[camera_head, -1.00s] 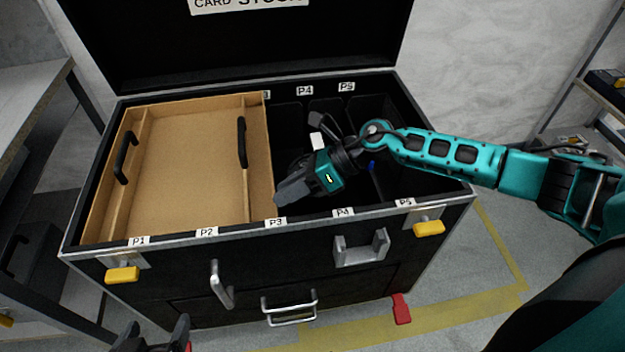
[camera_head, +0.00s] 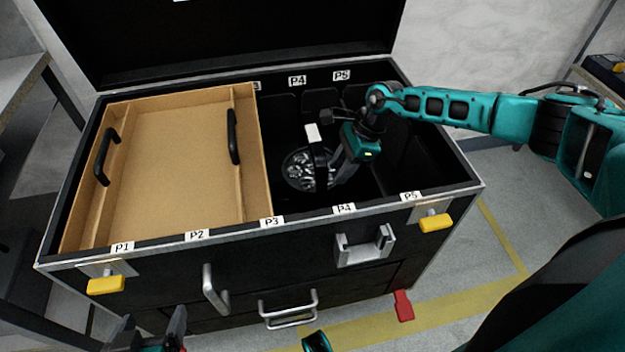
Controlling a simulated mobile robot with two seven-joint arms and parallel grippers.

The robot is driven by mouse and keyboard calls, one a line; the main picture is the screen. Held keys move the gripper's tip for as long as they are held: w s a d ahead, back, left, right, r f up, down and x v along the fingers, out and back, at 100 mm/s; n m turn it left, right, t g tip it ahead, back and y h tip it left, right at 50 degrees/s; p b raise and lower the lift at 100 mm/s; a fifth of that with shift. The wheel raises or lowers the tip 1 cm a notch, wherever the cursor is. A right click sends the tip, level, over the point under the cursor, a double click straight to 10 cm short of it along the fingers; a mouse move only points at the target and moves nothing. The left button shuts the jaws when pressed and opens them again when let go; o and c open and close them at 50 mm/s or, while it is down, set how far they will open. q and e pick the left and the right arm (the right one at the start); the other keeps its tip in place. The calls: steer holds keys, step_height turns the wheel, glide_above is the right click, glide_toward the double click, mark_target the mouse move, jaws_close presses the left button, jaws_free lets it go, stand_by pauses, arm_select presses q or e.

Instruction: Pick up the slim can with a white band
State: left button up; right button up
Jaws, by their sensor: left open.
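A round black can with a silvery, faceted face (camera_head: 299,170) shows in the open bay of the case, near the P3 and P4 labels. A white patch (camera_head: 312,132) shows just above it; I cannot tell whether this is a band on that can. My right gripper (camera_head: 328,172) is inside the bay at the can's right side, pointing down and left. Its dark fingers overlap the can in the picture, so touch and opening are unclear. My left gripper (camera_head: 150,336) is open and empty at the bottom left, in front of the case.
A brown tray (camera_head: 170,165) with black handles covers the case's left half. The black case (camera_head: 250,285) has a raised lid behind, labels P1 to P5 and dividers. Its right bay (camera_head: 405,165) looks dark and empty. A bench stands left, a shelf right.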

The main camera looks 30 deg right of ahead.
mark_target(330, 182)
steer(key=x, duration=0.2)
steer(key=b+x, duration=0.1)
steer(key=x, duration=0.2)
steer(key=shift+s+a, duration=0.15)
steer(key=shift+a, duration=0.25)
steer(key=shift+c, duration=0.3)
steer(key=shift+r, duration=0.1)
jaws_close()
stand_by(0.5)
steer(key=shift+r, duration=0.15)
